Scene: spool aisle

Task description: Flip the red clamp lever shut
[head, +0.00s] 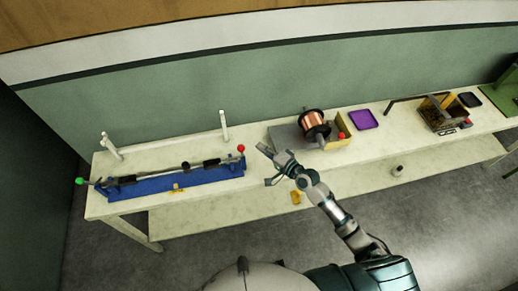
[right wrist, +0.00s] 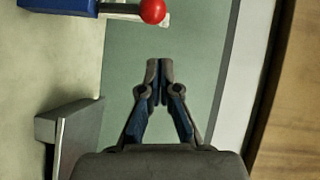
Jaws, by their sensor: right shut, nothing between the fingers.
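A red ball-ended lever (head: 241,148) stands up at the right end of a long blue fixture (head: 212,181) on the bench. The red ball also shows at the top of the right wrist view (right wrist: 152,11), beside a blue corner of the fixture (right wrist: 60,5). My right gripper (head: 263,149) is just right of the red ball in the head view, apart from it. Its fingers (right wrist: 159,62) are together with nothing between them. A second red ball (head: 341,135) sits beside the copper spool. My left gripper is not in view.
A green ball (head: 80,181) marks the fixture's left end. White posts (head: 224,125) stand behind it. The copper spool (head: 313,123) and a grey block (right wrist: 70,125) are right of my gripper. A purple tray (head: 363,119) lies farther right.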

